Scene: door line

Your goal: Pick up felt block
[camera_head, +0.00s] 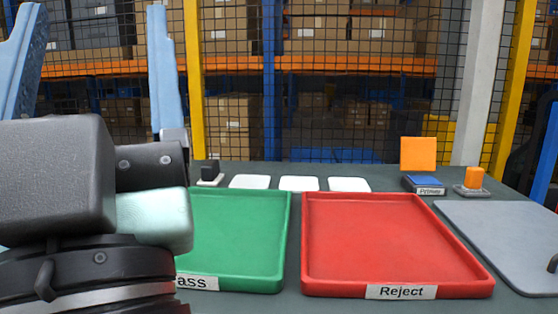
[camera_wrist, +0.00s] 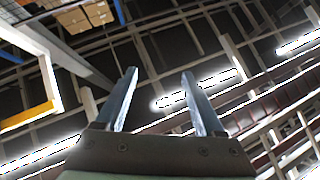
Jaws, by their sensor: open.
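My gripper (camera_wrist: 160,73) is open and empty, its two blue fingers apart and aimed at the ceiling structure in the wrist view. The fingers also rise at the left of the head view. A small dark block (camera_head: 210,168) stands on a pale pad at the back left of the table. A small orange block (camera_head: 474,177) stands on a grey base at the back right. I cannot tell which block, if either, is felt. Both are well apart from my gripper. No block shows in the wrist view.
A green tray (camera_head: 235,281), its label partly hidden by my arm, and a red tray (camera_head: 396,280) marked Reject stand in front. White pads (camera_head: 299,184) lie behind them. A blue labelled item (camera_head: 424,184) with an orange square above is back right. A grey board (camera_head: 500,235) lies right.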

